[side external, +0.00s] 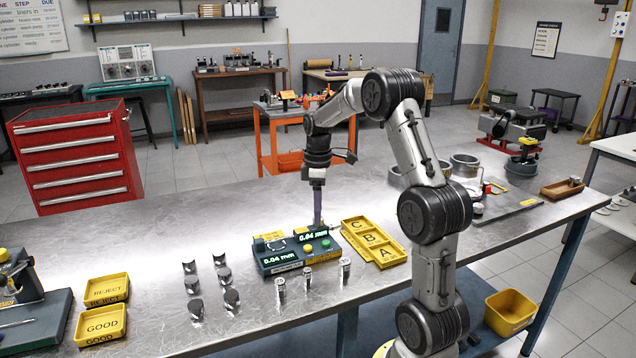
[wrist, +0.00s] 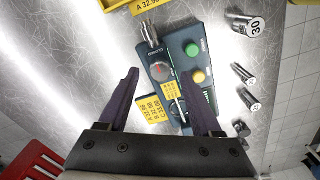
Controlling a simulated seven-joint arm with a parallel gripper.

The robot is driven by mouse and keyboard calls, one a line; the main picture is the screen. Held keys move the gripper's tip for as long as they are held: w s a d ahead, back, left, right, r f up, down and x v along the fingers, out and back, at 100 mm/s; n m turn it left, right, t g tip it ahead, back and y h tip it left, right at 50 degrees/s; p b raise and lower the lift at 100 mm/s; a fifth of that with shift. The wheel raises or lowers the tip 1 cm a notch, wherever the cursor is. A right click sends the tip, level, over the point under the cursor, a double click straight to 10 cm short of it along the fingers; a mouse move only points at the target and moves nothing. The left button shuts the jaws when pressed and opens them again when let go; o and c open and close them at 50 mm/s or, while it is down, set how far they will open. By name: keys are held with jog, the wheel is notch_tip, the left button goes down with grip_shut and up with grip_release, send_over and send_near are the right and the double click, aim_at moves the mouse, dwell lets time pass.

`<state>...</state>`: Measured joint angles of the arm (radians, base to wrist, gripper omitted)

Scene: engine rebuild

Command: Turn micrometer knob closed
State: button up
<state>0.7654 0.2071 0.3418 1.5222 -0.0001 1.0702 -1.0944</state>
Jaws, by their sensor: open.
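The micrometer gauge (side external: 298,251) is a dark teal box on the steel bench, with green displays reading 0.04 mm. In the wrist view the gauge (wrist: 178,62) shows a round grey knob (wrist: 160,71) with a red mark, beside a green and a yellow button. A silver cylindrical piece (wrist: 150,34) sits at the gauge's end. My gripper (side external: 318,222) points down over the back of the gauge. In the wrist view its purple fingers (wrist: 161,72) are apart, one on each side of the knob in the picture, with nothing held. Whether they touch the gauge is unclear.
A yellow A/B/C tray (side external: 374,243) stands just right of the gauge. Several silver cylinders (side external: 345,270) stand in front, and dark-topped ones (side external: 232,300) to the left. Yellow REJECT (side external: 106,290) and GOOD (side external: 101,324) trays lie farther left. Bare bench lies behind the gauge.

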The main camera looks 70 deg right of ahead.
notch_tip(320, 180, up, 12)
dwell(0.4)
jog(key=s+a+r+n+t+h, duration=0.15)
jog(key=a+r, duration=0.25)
jog(key=a, duration=0.7)
jog(key=s+a+r+n+t+y, duration=0.1)
jog(key=s+a+r+n+t, duration=0.15)
jog(key=a, duration=0.75)
jog(key=s+a+f+m+t, duration=0.1)
jog(key=s+a+f+m, duration=0.6)
jog(key=s+f, duration=0.3)
jog(key=shift+s+a+m+t, duration=0.2)
jog(key=shift+a+m+t, duration=0.15)
jog(key=shift+a, duration=0.45)
